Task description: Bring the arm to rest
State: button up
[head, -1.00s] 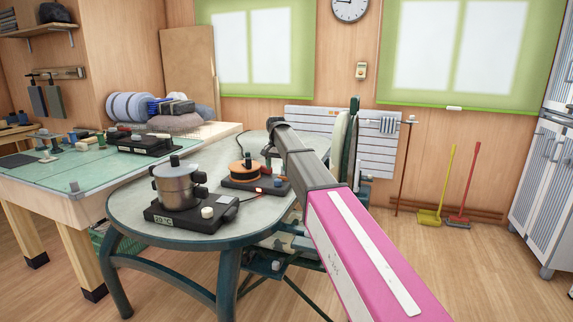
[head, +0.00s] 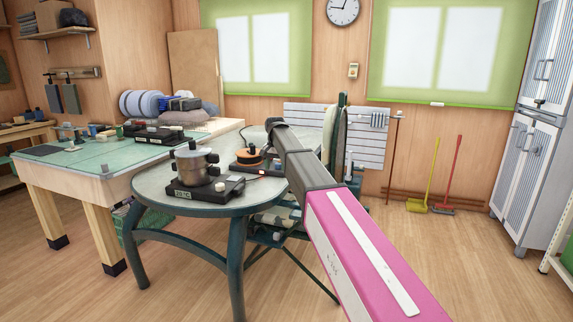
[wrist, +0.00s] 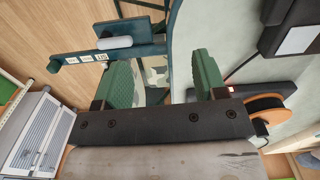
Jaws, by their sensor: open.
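My gripper (wrist: 161,78) shows in the wrist view with its two green ribbed fingers spread apart. Nothing is between them; floor, green metal parts and the table's edge show beyond. In the head view my arm (head: 335,215), with a pink link, stretches from the lower right toward the round table (head: 150,184). My gripper itself is not clearly visible there.
On the round table stand a metal pot on a black heater (head: 205,188) and an orange spool on a black base (head: 248,156). A green-topped workbench (head: 75,167) is at left. A broom and dustpan (head: 417,205) lean at the wall. Floor at right is clear.

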jog(key=s+d+f+n, duration=0.1)
jog(key=s+d+f, duration=0.55)
jog(key=f, duration=0.25)
jog(key=s+d+f, duration=0.6)
jog(key=s+f, duration=0.1)
jog(key=f, duration=0.2)
jog(key=s+d+f+n, duration=0.1)
jog(key=s+d+f, duration=0.4)
jog(key=s, duration=0.5)
jog(key=s+d+f+n, duration=0.1)
jog(key=s+d+f, duration=0.5)
jog(key=s+f, duration=0.2)
jog(key=s, duration=0.2)
jog(key=shift+s+f, duration=0.35)
